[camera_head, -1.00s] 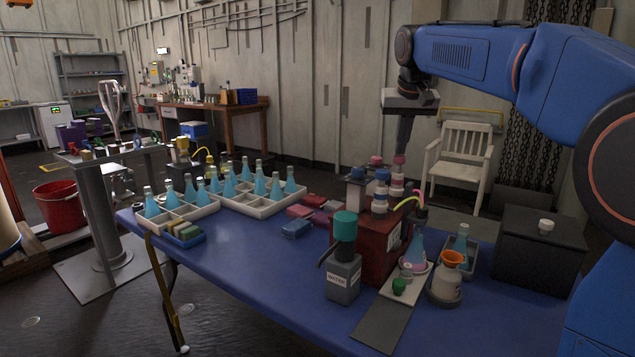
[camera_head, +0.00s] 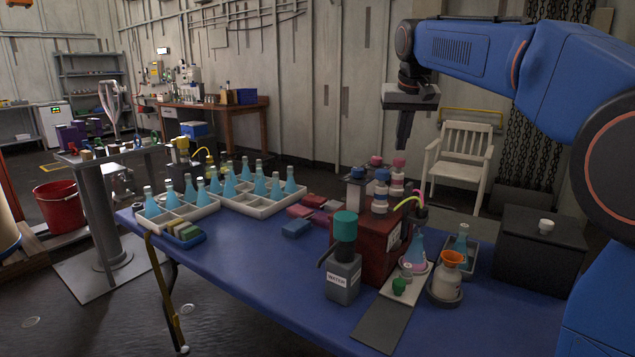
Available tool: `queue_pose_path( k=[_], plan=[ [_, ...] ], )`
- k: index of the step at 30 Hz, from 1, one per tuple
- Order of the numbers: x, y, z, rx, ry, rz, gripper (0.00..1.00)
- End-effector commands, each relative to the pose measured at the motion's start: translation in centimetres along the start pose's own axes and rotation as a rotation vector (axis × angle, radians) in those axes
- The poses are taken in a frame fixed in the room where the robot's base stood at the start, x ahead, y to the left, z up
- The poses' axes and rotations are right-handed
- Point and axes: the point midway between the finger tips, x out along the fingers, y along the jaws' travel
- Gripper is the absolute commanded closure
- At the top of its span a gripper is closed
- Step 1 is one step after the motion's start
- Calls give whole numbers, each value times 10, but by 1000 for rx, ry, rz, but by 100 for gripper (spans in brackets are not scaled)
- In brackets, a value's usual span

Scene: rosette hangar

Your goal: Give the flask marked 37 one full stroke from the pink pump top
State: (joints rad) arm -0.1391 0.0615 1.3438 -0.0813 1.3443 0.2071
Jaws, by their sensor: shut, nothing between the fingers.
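The pink pump top (camera_head: 399,162) stands on the dark red box (camera_head: 372,250), beside a blue pump top (camera_head: 381,174). My gripper (camera_head: 403,146) is shut and empty, pointing down just above the pink top, with a small gap seeming to lie between them. A flask with blue liquid (camera_head: 417,248) stands at the box's right side, below the ends of a yellow and a pink tube (camera_head: 418,193). Some pink shows low in this flask or on its support. The mark 37 is too small to read on any flask.
A grey WATER bottle (camera_head: 343,280) with a teal top stands in front of the box. An orange-topped white bottle (camera_head: 447,278), another flask (camera_head: 461,245) and a black box (camera_head: 539,250) stand to the right. White trays (camera_head: 262,208) with several flasks are at left.

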Motion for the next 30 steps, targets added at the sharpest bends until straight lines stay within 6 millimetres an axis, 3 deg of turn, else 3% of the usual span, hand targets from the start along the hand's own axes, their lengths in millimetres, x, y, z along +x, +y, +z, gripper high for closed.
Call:
queue_pose_path(
  k=[30],
  plan=[
    [-50,0,-21,0,0,0,100]
  ],
)
